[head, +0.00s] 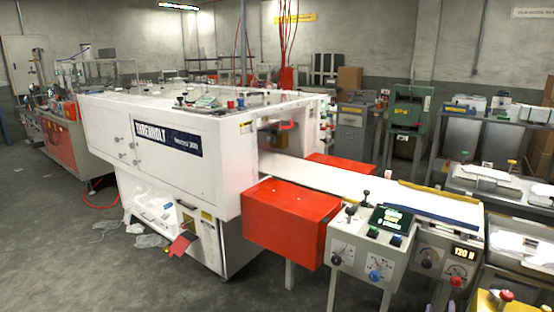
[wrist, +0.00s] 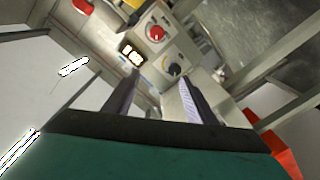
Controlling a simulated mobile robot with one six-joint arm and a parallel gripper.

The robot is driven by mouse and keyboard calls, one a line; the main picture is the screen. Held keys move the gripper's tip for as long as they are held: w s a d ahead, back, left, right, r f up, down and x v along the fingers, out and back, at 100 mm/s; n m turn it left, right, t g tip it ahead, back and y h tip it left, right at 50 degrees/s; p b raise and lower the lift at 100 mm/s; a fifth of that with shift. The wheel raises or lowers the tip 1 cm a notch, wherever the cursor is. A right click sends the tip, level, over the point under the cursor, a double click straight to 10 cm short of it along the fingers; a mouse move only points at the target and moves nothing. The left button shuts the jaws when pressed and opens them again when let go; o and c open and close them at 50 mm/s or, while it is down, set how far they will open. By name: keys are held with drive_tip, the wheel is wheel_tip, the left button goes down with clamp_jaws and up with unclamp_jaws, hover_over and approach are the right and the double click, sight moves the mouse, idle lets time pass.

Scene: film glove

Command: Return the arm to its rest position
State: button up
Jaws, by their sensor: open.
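My gripper (wrist: 158,88) shows in the wrist view, with its two dark fingers apart and nothing visible between them. Beyond the fingers is a grey control panel with a red knob (wrist: 156,33), a black knob (wrist: 175,68) and a small lit display (wrist: 131,54). The fingers point toward this panel; the gap to it is hard to judge. A dark green surface (wrist: 150,160) fills the bottom of the wrist view. My arm and gripper are not seen in the head view.
A large white machine (head: 200,135) stands in the middle, with a white conveyor (head: 370,187) running out to the right. Red boxes (head: 290,207) flank the conveyor. Control boxes (head: 368,250) stand at its near end. Shelves and cabinets line the right. Grey floor (head: 50,240) is open at left.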

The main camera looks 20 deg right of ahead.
drive_tip(key=w+a+f+n+t+y+p, duration=0.1)
drive_tip(key=w+a+f+n+y, duration=0.15)
drive_tip(key=w+a, duration=0.65)
drive_tip(key=w+a+f+n+t+y+p, duration=0.1)
drive_tip(key=w+a+t+y+p, duration=0.15)
drive_tip(key=w+a, duration=0.6)
drive_tip(key=a+f+n+g+y, duration=0.15)
drive_tip(key=a+f, duration=0.25)
drive_tip(key=a, duration=0.4)
drive_tip(key=a+f+g+y+p, duration=0.1)
drive_tip(key=a+f+y, duration=0.25)
drive_tip(key=a, duration=0.35)
drive_tip(key=a+f+n+g+y, duration=0.15)
drive_tip(key=a+f, duration=0.25)
drive_tip(key=a, duration=0.4)
drive_tip(key=s+a+f+g+y+p, duration=0.2)
drive_tip(key=s+a+f+g, duration=0.5)
drive_tip(key=s+a+f, duration=0.6)
drive_tip(key=s+a+r+m+g, duration=0.1)
drive_tip(key=s+g, duration=0.3)
drive_tip(key=s, duration=0.5)
drive_tip(key=s+a+r+m+g, duration=0.2)
drive_tip(key=s+g, duration=0.3)
drive_tip(key=s, duration=0.5)
drive_tip(key=shift+m, duration=0.45)
